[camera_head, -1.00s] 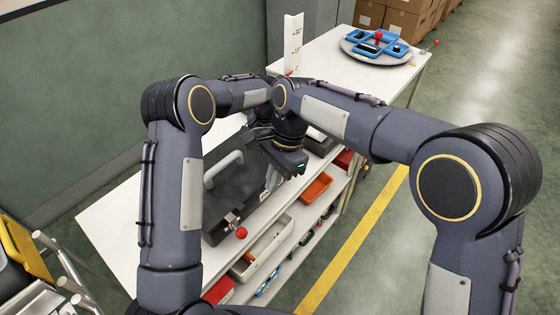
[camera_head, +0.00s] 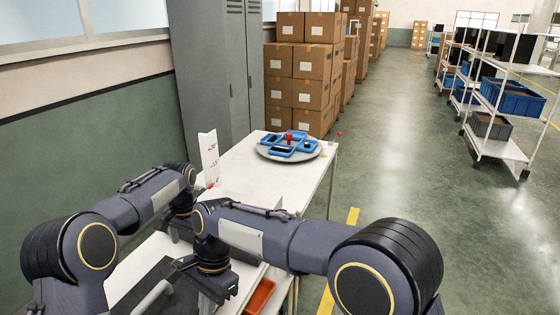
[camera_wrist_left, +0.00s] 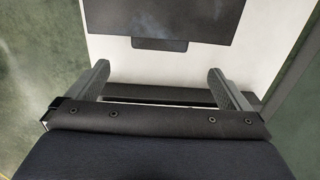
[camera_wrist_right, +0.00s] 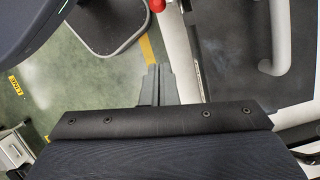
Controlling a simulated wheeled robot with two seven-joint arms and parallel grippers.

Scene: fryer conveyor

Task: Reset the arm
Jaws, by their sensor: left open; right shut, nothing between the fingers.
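My left arm reaches in from the left in the head view, with its wrist (camera_head: 180,205) over the white table; its gripper is mostly hidden there. In the left wrist view my left gripper (camera_wrist_left: 158,75) is open and empty, its fingers wide apart above a white surface with a dark panel (camera_wrist_left: 185,18). My right gripper (camera_head: 212,287) points down beside the dark fryer-like unit (camera_head: 170,297) at the bottom of the head view. In the right wrist view the right gripper (camera_wrist_right: 157,72) is shut and empty, left of that unit's grey handle (camera_wrist_right: 275,45).
A round turntable (camera_head: 305,153) with blue trays (camera_head: 300,143) stands on the far white table (camera_head: 285,185). A white scale board (camera_head: 208,158) stands left of it. An orange bin (camera_head: 261,297) sits below. Boxes (camera_head: 300,90), a locker (camera_head: 215,70) and shelving (camera_head: 490,110) stand beyond; the right aisle is clear.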

